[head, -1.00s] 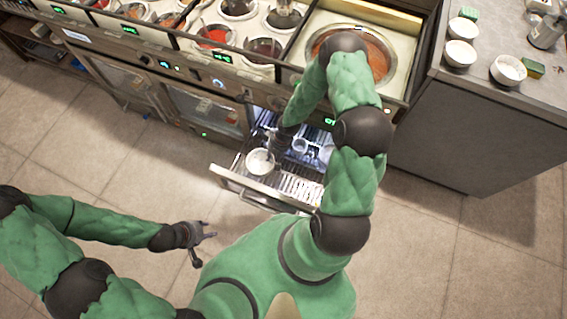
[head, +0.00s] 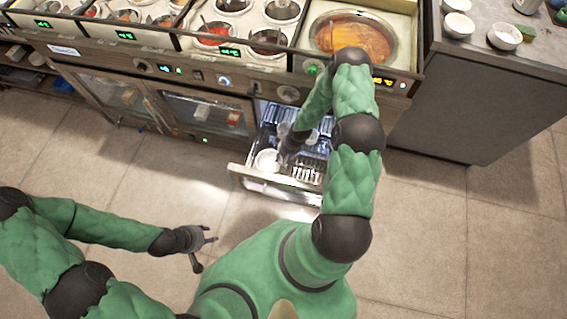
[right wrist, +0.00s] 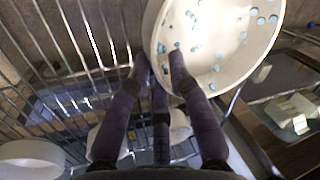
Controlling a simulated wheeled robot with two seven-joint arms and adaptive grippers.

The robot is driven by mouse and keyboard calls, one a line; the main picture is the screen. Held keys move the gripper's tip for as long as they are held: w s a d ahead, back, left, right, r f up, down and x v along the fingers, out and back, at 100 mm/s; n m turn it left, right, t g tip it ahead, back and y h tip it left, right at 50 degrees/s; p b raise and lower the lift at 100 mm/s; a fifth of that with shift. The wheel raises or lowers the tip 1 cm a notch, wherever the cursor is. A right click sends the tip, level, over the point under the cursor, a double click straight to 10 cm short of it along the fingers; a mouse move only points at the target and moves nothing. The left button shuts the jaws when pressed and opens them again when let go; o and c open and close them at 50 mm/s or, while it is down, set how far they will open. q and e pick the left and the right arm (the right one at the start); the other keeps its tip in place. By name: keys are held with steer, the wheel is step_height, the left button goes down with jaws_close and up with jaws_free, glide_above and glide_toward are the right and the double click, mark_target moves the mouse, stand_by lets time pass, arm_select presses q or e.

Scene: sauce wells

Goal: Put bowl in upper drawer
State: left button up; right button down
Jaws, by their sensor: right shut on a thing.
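A white bowl (head: 265,161) is at the front left of the pulled-out drawer (head: 250,179) in the head view. In the right wrist view the bowl (right wrist: 235,45), with blue specks inside, is tilted above a wire rack. My right gripper (head: 284,158) is shut on its rim; the fingers (right wrist: 160,72) meet the near edge. I cannot tell whether the bowl touches the rack. My left gripper (head: 204,252) is open and empty over the floor, left of my body. My right arm hides part of the drawer.
Another white bowl (right wrist: 30,160) sits at the lower left of the right wrist view. A whitish item (right wrist: 180,126) is partly hidden behind my fingers. The cooking counter (head: 255,60) stands above the drawer. A side counter (head: 480,55) holds several bowls. The floor in front is clear.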

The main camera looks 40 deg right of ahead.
steer(key=shift+f+b, duration=1)
steer(key=shift+f, duration=1)
steer(key=shift+r, duration=0.1)
steer(key=c, duration=1.1)
jaws_free()
steer(key=shift+c, duration=0.2)
steer(key=p+v, duration=0.9)
steer(key=v, duration=0.3)
steer(key=shift+p, duration=0.3)
